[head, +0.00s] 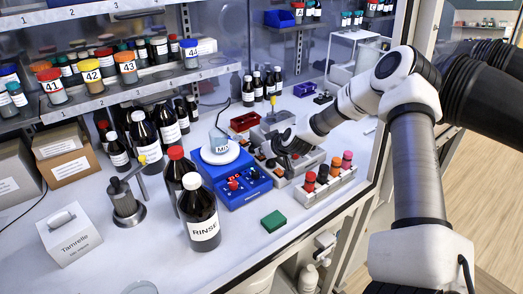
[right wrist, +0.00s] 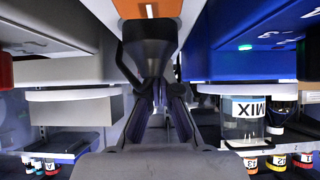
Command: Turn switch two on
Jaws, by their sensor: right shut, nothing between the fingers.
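A grey switch box (head: 302,161) stands on the bench right of the blue mixer unit. My right gripper (head: 284,151) is over this box, low among its controls, with its fingers shut and empty. In the right wrist view, the dark fingers (right wrist: 162,108) lie close together, near a dark flared part (right wrist: 148,50) below an orange patch (right wrist: 150,10). My gripper hides much of the box top, so I cannot read a switch number or tell the position of switch two. Contact with a switch cannot be made out. My left gripper is not in view.
The blue mixer (head: 240,184) is close on the left. A rack of coloured vials (head: 328,180) stands just in front, with a red tray (head: 243,122) behind. The RINSE bottle (head: 199,214) and a green block (head: 273,221) are nearer the bench front.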

